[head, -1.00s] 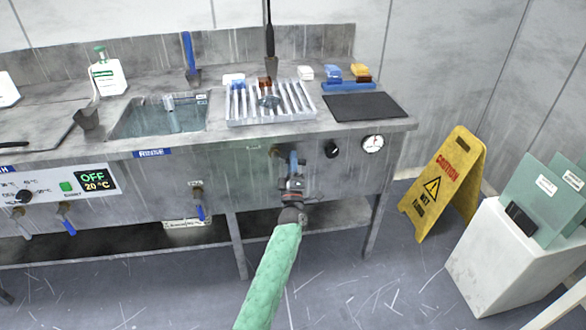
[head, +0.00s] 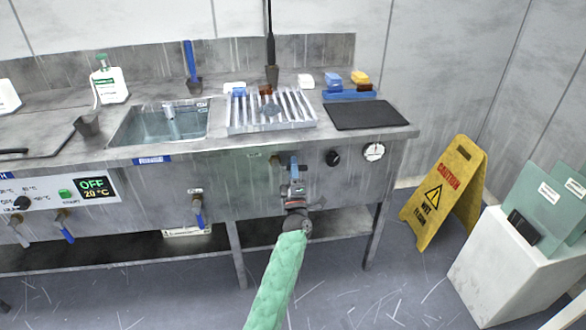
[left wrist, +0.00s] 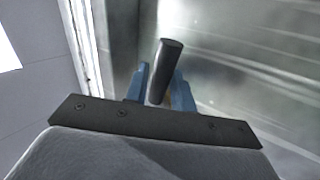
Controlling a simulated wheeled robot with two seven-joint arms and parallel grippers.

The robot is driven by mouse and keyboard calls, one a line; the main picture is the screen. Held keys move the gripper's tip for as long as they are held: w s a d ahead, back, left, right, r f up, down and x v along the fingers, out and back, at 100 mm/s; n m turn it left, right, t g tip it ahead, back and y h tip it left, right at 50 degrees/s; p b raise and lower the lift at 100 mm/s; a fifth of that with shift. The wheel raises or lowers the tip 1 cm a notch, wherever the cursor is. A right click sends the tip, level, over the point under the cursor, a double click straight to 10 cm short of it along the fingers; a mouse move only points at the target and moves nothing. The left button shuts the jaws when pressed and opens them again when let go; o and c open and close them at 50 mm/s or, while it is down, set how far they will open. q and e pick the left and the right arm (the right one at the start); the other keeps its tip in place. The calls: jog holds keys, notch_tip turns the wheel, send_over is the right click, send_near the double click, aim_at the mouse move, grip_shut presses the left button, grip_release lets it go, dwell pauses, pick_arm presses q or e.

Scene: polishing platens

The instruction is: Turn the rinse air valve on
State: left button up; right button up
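The bench's front panel carries a brass valve fitting (head: 275,158) below the slatted rack. I take it to be the rinse air valve; its tag is too small to read. My left gripper (head: 293,165) is at the panel, just right of that fitting, and hides part of it. In the left wrist view, the blue fingers (left wrist: 160,92) stand close on either side of a dark round bar (left wrist: 165,70), which seems to be the valve's handle. I cannot tell whether both fingers touch it. My right gripper is not in view.
A black knob (head: 333,158) and a round gauge (head: 374,151) sit right of the gripper. Another valve with a blue lever (head: 198,212) is to the left, below the rinse sink (head: 160,122). A yellow caution sign (head: 440,195) stands on the floor at right.

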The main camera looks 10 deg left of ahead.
pick_arm(q)
jog(key=shift+s+f, duration=0.1)
jog(key=v, duration=0.7)
jog(key=shift+s+f+b, duration=0.2)
jog(key=shift+s+b, duration=0.05)
jog(key=shift+b, duration=0.15)
jog(key=shift+d, duration=0.1)
